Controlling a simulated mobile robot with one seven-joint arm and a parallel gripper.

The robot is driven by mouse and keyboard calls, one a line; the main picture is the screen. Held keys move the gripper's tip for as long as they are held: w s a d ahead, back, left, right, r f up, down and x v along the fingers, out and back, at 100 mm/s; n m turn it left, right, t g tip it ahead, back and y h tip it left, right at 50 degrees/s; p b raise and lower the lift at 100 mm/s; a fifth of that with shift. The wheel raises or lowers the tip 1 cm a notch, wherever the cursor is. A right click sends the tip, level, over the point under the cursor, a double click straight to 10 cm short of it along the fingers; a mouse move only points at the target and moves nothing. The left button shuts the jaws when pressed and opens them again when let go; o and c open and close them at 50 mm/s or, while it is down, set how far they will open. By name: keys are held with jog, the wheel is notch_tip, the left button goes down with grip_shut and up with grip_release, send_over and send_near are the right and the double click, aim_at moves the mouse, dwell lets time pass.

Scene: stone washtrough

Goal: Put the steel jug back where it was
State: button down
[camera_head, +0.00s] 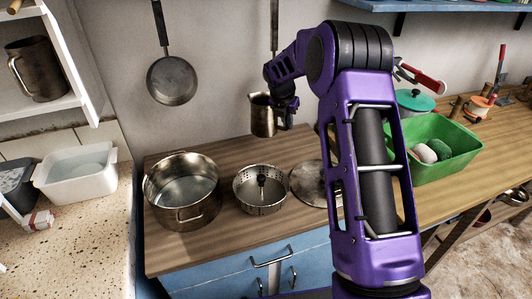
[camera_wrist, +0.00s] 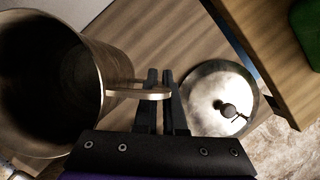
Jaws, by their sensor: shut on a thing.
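The steel jug (camera_head: 263,118) is upright near the wall, at the back of the wooden counter (camera_head: 225,235). I cannot tell whether its base touches the counter. My gripper (camera_head: 285,104) is on its right side. In the wrist view the jug (camera_wrist: 112,70) fills the left, its open mouth dark inside. Its handle runs right to my gripper (camera_wrist: 161,80), which is shut on it. A second metal jug (camera_head: 38,70) stands on the white shelf at the far left.
A large pot (camera_head: 183,190), a perforated pan (camera_head: 261,205) and a lid (camera_head: 308,183) stand in front of the jug. The lid (camera_wrist: 205,92) also shows in the wrist view. A pan (camera_head: 172,80) hangs on the wall. A green tub (camera_head: 435,171) is at right.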

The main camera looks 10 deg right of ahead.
notch_tip(320, 180, down, 10)
jog(key=shift+w+r+b, duration=0.1)
jog(key=shift+b, duration=0.25)
jog(key=shift+f, duration=0.25)
jog(key=c, duration=1)
grip_release()
jog(key=shift+r, duration=0.15)
jog(key=v, duration=1.2)
jog(key=shift+p, duration=0.35)
jog(key=shift+d, duration=0.1)
